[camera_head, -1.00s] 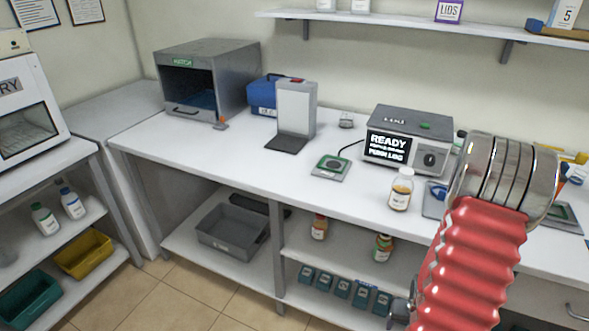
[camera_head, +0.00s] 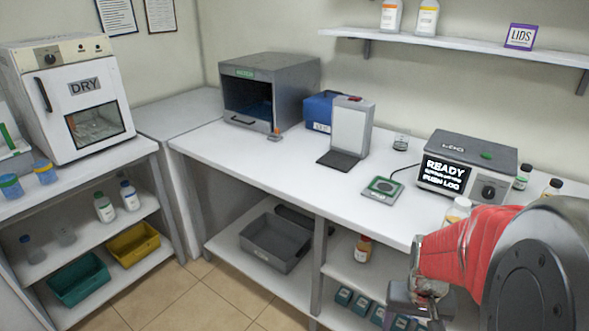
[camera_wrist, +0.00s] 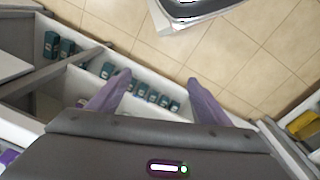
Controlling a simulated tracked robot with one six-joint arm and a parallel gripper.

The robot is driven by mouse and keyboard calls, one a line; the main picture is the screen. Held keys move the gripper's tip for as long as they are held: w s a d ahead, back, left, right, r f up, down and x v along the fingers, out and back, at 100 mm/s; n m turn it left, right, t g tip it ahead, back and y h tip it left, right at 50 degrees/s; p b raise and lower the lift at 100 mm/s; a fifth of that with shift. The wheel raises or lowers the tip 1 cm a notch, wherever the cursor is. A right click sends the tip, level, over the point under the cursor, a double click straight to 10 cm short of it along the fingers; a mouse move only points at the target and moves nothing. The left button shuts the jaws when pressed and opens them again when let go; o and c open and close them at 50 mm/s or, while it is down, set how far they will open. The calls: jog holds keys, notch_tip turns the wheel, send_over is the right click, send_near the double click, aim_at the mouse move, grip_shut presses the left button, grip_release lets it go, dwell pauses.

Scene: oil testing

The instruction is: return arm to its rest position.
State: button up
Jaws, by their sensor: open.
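My arm, with its red ribbed sleeve (camera_head: 470,245) and dark round joint, fills the lower right of the head view. In the wrist view my gripper (camera_wrist: 158,78) is open, its two purple fingers wide apart with nothing between them. The gripper points down past the bench front. Below it show the floor tiles (camera_wrist: 230,40) and a low shelf with several teal boxes (camera_wrist: 150,93). In the head view the gripper's fingers cannot be made out clearly; the arm partly hides an amber-filled bottle (camera_head: 458,210) on the bench.
The white bench (camera_head: 290,160) holds a grey hood (camera_head: 268,90), an upright panel stand (camera_head: 349,130), a green-topped pad (camera_head: 383,188) and a logger box (camera_head: 465,165) reading READY. A DRY oven (camera_head: 85,95) stands left. A grey bin (camera_head: 262,242) sits below. Floor is clear at front.

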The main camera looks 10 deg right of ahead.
jog(key=a+r+n+t+y, duration=0.1)
jog(key=a+r+n+t, duration=0.4)
jog(key=a+r, duration=1.3)
jog(key=shift+a+r+n, duration=0.3)
jog(key=shift+a+r, duration=0.05)
jog(key=shift+a, duration=0.25)
